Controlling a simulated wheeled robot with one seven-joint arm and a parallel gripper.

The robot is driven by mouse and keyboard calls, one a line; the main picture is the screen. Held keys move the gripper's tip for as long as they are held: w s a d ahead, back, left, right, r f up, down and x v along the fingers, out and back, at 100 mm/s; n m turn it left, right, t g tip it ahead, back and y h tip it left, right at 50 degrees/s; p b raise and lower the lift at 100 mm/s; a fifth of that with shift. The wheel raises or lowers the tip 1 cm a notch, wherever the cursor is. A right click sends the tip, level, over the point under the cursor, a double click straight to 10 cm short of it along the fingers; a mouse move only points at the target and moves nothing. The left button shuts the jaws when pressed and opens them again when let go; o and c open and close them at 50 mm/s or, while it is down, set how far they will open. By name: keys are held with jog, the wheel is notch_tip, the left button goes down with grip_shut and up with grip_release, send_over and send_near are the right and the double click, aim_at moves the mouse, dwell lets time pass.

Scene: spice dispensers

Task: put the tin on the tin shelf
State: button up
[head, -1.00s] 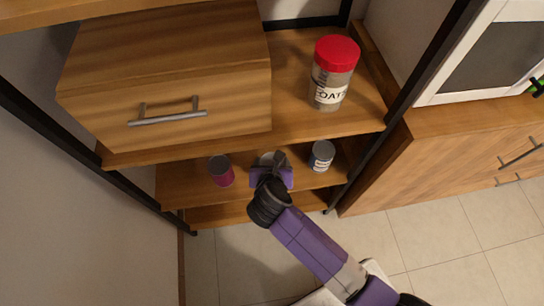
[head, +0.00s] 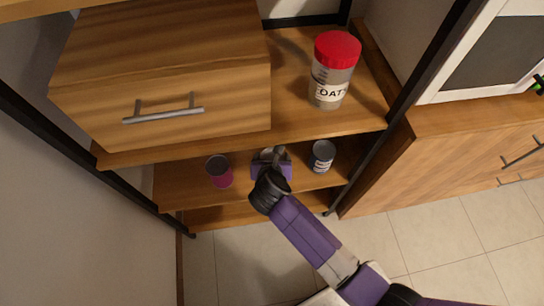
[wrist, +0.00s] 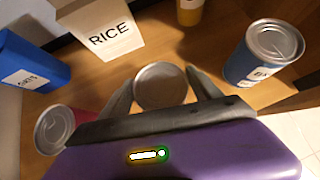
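A tin with a round silver top (wrist: 161,84) sits between the two fingers of my gripper (wrist: 160,80) in the wrist view. In the head view its pale top (head: 268,153) shows just beyond my gripper (head: 272,160), at the lower shelf (head: 192,188). The fingers lie on either side of the tin, close to its rim. Whether they press on it, and whether its base rests on the shelf, I cannot tell, since its body is hidden.
On the lower shelf a pink tin (head: 219,172) stands to the left and a blue tin (head: 321,156) to the right. Behind are a RICE box (wrist: 101,29), a blue box (wrist: 30,62) and a yellow container (wrist: 190,10). A drawer unit (head: 165,85) and oats jar (head: 333,70) are above.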

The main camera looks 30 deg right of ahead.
jog(key=shift+o, duration=1.1)
jog(key=shift+r, duration=0.1)
jog(key=p+v, duration=0.3)
jog(key=v, duration=0.9)
